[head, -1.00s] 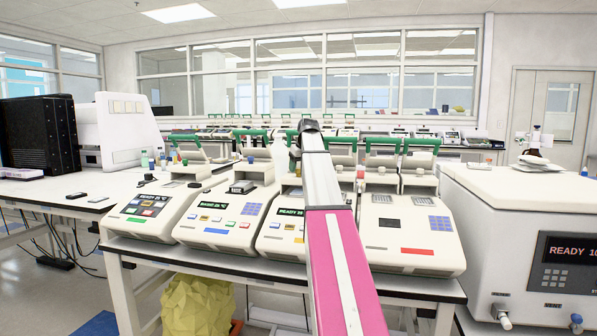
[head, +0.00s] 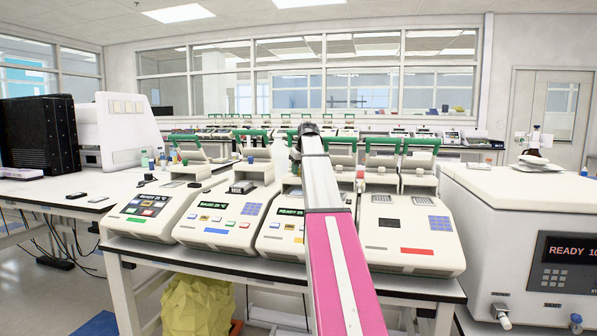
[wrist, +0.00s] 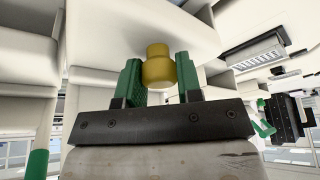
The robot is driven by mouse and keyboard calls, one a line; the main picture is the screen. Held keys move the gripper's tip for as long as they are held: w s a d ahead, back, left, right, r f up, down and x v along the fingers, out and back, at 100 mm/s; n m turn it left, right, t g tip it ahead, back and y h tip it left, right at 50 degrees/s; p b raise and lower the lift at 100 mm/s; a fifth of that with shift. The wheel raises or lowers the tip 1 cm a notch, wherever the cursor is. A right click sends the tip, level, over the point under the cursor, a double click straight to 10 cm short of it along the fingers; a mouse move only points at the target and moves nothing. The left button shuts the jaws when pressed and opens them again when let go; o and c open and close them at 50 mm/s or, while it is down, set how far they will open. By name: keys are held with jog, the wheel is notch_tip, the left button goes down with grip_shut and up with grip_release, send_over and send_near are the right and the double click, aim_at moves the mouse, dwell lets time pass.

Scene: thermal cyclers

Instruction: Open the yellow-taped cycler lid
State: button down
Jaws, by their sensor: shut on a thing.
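In the wrist view, my gripper (wrist: 158,80) has its two green fingers closed on either side of a yellow cylindrical piece (wrist: 158,52). The yellow piece stands out from a pale cycler surface (wrist: 110,35). In the head view, my arm reaches over the row of cyclers, and its dark end (head: 308,129) is above the one in the middle. The arm hides part of that cycler (head: 285,235), and the fingers and the yellow piece cannot be made out there.
Neighbouring cyclers stand close on both sides, the left one (head: 225,215) and the right one (head: 410,235), with green bars at the back. A large white machine (head: 490,225) stands at the right. Small bottles (head: 160,158) stand on the bench at the left.

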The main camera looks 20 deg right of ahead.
jog(key=w+d, duration=0.1)
jog(key=w, duration=0.1)
jog(key=w+d, duration=0.2)
jog(key=w, duration=0.1)
jog(key=w+d, duration=0.2)
jog(key=w, duration=0.1)
jog(key=shift+w+d, duration=0.1)
jog(key=shift+d, duration=0.15)
jog(key=c, duration=0.8)
grip_release()
jog(key=shift+r, duration=0.1)
jog(key=shift+s+r, duration=0.3)
jog(key=shift+r, duration=0.15)
jog(key=s, duration=0.4)
jog(key=s+d, duration=0.1)
jog(key=s, duration=0.3)
jog(key=s+d, duration=0.1)
jog(key=s, duration=0.3)
jog(key=shift+d, duration=0.1)
